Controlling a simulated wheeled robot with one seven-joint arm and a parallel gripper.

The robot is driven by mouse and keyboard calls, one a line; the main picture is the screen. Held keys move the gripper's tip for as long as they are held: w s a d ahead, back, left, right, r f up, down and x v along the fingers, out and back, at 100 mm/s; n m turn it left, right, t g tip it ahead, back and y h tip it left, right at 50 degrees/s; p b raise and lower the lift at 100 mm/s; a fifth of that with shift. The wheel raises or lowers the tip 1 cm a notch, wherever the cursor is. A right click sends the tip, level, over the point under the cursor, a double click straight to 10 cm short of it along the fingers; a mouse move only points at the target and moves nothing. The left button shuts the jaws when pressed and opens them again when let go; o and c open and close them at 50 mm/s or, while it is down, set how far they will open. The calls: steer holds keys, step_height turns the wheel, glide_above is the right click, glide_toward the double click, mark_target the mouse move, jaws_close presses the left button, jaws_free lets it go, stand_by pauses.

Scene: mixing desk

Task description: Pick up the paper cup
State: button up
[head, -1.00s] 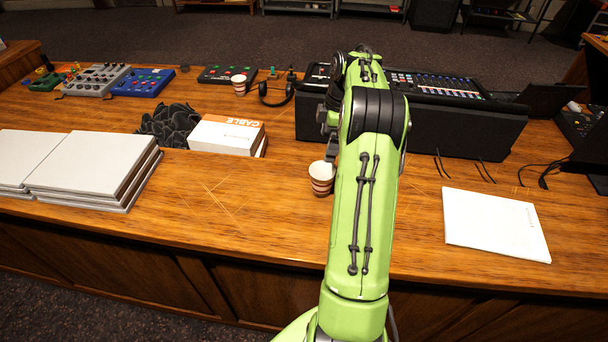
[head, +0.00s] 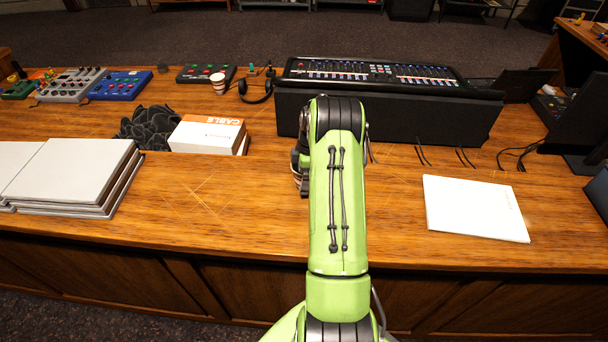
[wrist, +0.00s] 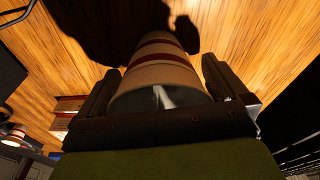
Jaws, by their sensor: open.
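A white paper cup with red-brown bands (wrist: 160,75) fills the middle of the wrist view, its open rim towards the camera. My gripper (wrist: 158,82) is open, with one dark finger on each side of the cup; I cannot tell whether either finger touches it. In the head view this cup is hidden behind my green arm, and only a dark part of my gripper shows at the arm's left side.
A white cable box (head: 205,135) and black cables (head: 148,127) lie left of my arm, with stacked grey-white panels (head: 75,175) further left. The mixing console (head: 380,110) stands behind my arm. White paper (head: 474,207) lies at right.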

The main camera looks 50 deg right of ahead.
steer(key=shift+s, duration=0.1)
steer(key=c, duration=0.8)
steer(key=shift+r, duration=0.1)
